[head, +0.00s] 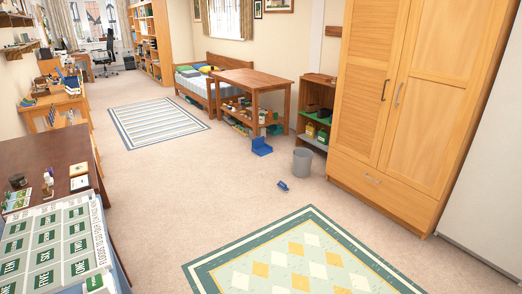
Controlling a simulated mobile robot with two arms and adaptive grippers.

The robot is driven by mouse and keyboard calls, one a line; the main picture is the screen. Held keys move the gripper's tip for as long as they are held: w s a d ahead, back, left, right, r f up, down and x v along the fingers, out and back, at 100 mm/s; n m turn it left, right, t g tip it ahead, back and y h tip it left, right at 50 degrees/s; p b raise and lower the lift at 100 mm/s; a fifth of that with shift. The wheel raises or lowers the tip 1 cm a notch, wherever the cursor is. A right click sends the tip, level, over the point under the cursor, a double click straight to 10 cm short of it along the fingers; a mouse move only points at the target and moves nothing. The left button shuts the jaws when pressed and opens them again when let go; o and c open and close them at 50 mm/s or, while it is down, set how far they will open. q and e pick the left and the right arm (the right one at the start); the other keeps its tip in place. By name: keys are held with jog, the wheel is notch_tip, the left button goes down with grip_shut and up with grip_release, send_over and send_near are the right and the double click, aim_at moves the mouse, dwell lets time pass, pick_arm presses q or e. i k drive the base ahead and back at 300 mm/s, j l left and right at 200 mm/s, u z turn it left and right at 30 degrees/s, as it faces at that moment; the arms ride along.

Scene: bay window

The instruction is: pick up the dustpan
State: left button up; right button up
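A blue object (262,147) with a flat base and a raised back stands on the carpet in front of the wooden table. It looks like a dustpan, but it is too small to be sure. A smaller blue object (283,186) lies on the carpet nearer to me, in front of the grey bin. I cannot tell what it is. Neither of my grippers is in view.
A grey bin (302,161) stands between the blue objects and the large wooden wardrobe (398,100). A wooden table (251,77) and low shelves (315,126) stand behind. A patterned rug (238,270) lies in front. Open carpet (180,185) lies left of the blue objects.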

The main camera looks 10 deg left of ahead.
aim_at(259, 147)
jog(key=i+l, duration=0.3)
jog(key=i, duration=0.2)
jog(key=i+u, duration=0.25)
jog(key=i, duration=0.15)
jog(key=i+l+u, duration=0.2)
jog(key=i, duration=0.15)
jog(key=i+l+u, duration=0.25)
jog(key=i+j+u, duration=0.25)
jog(key=i, duration=0.5)
jog(key=i+l+u, duration=0.1)
jog(key=i+u, duration=0.15)
jog(key=i, duration=0.5)
jog(key=i+l+z, duration=0.25)
jog(key=i, duration=0.8)
jog(key=i+z, duration=0.25)
jog(key=i, duration=0.8)
jog(key=i+j, duration=0.1)
jog(key=i, duration=0.4)
jog(key=i+z, duration=0.1)
jog(key=i, duration=0.4)
jog(key=i+j, duration=0.2)
jog(key=i, duration=0.25)
